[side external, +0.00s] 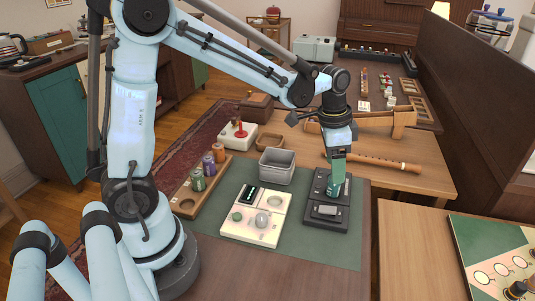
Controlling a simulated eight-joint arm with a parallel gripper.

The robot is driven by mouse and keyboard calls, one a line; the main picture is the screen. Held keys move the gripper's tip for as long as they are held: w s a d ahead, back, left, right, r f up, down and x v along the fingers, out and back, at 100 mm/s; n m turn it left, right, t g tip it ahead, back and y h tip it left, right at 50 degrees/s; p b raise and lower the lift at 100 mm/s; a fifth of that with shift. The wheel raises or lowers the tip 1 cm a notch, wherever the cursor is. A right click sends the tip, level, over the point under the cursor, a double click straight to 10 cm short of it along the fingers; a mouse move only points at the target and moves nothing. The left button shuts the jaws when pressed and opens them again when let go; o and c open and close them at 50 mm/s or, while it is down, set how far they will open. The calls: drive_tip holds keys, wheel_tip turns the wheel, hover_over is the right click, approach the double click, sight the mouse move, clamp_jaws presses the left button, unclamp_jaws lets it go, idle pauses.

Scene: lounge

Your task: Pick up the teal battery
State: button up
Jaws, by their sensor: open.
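My gripper (336,180) points down over a black device with a small display (324,222), which looks like a scale, at the right of the dark green mat. A small teal cylinder (332,188), which looks like the teal battery, is on that device, right at my fingertips. The fingers are open and partly hide it; I cannot tell whether they touch it. A wooden tray (187,206) left of centre holds a greenish cylinder (198,181), a purple one (210,166) and an orange one (219,153).
A white panel (252,233) with a dark display and round parts lies left of the black device. A grey bin (277,165) stands behind it. A wooden flute-like rod (375,163) lies behind my gripper. The mat's front (300,255) is clear.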

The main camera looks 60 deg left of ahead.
sight(333, 187)
drive_tip(key=shift+w+f, duration=0.15)
drive_tip(key=shift+f, duration=0.8)
drive_tip(key=shift+w+f, duration=0.2)
drive_tip(key=shift+f, duration=0.75)
drive_tip(key=shift+w+f, duration=0.15)
drive_tip(key=shift+f, duration=0.8)
drive_tip(key=shift+c, duration=0.4)
clamp_jaws()
drive_tip(key=shift+r, duration=0.2)
